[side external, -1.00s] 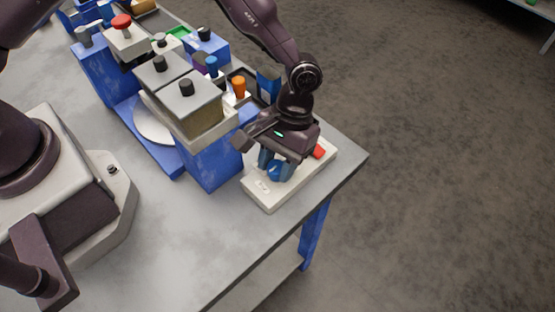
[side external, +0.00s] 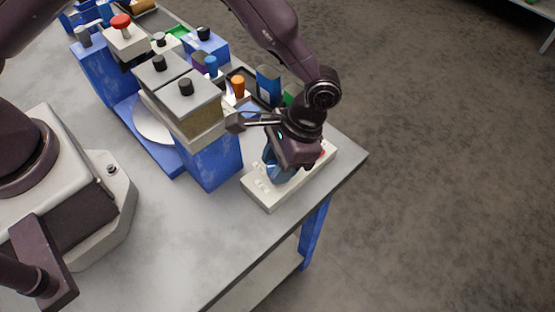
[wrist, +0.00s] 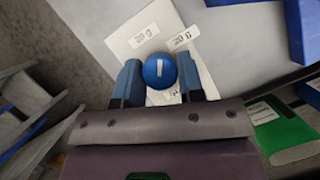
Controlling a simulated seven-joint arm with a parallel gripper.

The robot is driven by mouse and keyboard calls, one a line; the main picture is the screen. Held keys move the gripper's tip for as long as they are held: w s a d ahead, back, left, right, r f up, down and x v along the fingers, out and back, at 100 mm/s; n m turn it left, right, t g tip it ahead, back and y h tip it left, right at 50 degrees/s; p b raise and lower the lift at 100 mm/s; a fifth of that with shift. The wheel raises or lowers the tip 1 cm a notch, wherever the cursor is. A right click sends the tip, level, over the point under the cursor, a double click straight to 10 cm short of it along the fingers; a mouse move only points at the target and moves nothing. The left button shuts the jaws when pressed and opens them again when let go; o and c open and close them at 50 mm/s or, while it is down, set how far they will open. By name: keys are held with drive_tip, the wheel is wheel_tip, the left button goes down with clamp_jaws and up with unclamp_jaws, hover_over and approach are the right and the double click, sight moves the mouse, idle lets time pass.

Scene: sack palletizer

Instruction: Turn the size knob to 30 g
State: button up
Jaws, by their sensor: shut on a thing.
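The white control box (side external: 264,200) lies near the table's front right corner, with small printed labels on top. The round blue size knob (wrist: 159,70) shows in the wrist view with a white pointer line. The line runs roughly upright in that picture, with two gram labels (wrist: 143,36) above it to left and right. My gripper (wrist: 159,77) is shut on the knob, one finger on each side. In the side view, my gripper (side external: 276,170) reaches down to the box and largely hides the knob.
A blue dispenser with grey-lidded hoppers (side external: 187,105) stands left of the box, close to my gripper. Behind are an orange-capped container (side external: 238,87) and a blue packet (side external: 268,86). A red part (side external: 323,153) shows at the box's far end. The table front is clear.

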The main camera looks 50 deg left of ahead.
drive_tip(key=m+t+y, duration=0.1)
drive_tip(key=m, duration=0.2)
drive_tip(key=shift+d+r+m, duration=0.1)
drive_tip(key=shift+m, duration=0.2)
drive_tip(key=shift+m+t+y, duration=0.5)
drive_tip(key=shift+m, duration=1.2)
drive_tip(key=o, duration=0.9)
drive_tip(key=v, duration=1.3)
drive_tip(key=shift+d, duration=0.1)
